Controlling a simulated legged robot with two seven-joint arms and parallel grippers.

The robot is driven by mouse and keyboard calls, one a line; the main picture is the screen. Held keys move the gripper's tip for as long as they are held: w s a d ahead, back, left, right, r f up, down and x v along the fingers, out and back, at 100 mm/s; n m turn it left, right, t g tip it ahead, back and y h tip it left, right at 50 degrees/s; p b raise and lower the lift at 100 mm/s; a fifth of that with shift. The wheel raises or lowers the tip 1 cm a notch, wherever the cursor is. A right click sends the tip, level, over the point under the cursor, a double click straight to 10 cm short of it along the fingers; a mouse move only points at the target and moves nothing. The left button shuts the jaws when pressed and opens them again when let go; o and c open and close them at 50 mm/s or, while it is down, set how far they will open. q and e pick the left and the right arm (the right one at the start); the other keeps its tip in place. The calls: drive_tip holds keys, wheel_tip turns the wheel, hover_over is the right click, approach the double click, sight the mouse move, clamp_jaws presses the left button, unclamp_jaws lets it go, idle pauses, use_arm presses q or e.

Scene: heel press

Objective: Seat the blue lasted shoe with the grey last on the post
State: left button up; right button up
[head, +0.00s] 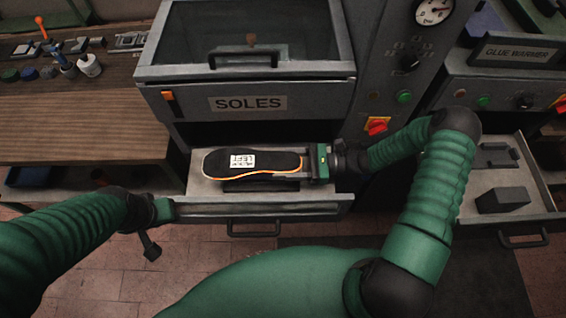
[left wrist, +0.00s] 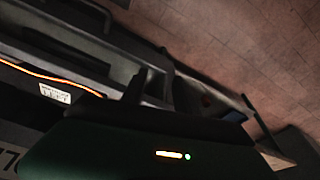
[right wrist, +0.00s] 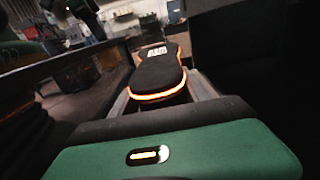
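I see no blue lasted shoe, grey last or post that I can make out. A black sole (head: 225,164) with an orange edge and a white LEFT label lies in the open SOLES drawer (head: 250,207), raised on something dark. It also shows in the left wrist view (left wrist: 20,80) and the right wrist view (right wrist: 158,75). My right gripper (head: 290,174) is at the sole's right end, its fingers apart, one along each side. My left gripper (head: 150,243) is at the drawer's front left corner, away from the sole; its opening is unclear.
The SOLES cabinet (head: 250,103) stands above the drawer. A wooden bench (head: 80,122) with small pots is at left. At right, under the glue warmer (head: 515,54), an open drawer (head: 540,190) holds a dark block (head: 503,200). Tiled floor lies in front.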

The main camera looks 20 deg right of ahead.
drive_tip(key=o, duration=0.5)
drive_tip(key=shift+d+f, duration=0.1)
drive_tip(key=shift+f, duration=0.05)
drive_tip(key=b+v, duration=0.2)
drive_tip(key=v, duration=1.4)
drive_tip(key=shift+s+d, duration=0.1)
drive_tip(key=shift+d, duration=0.25)
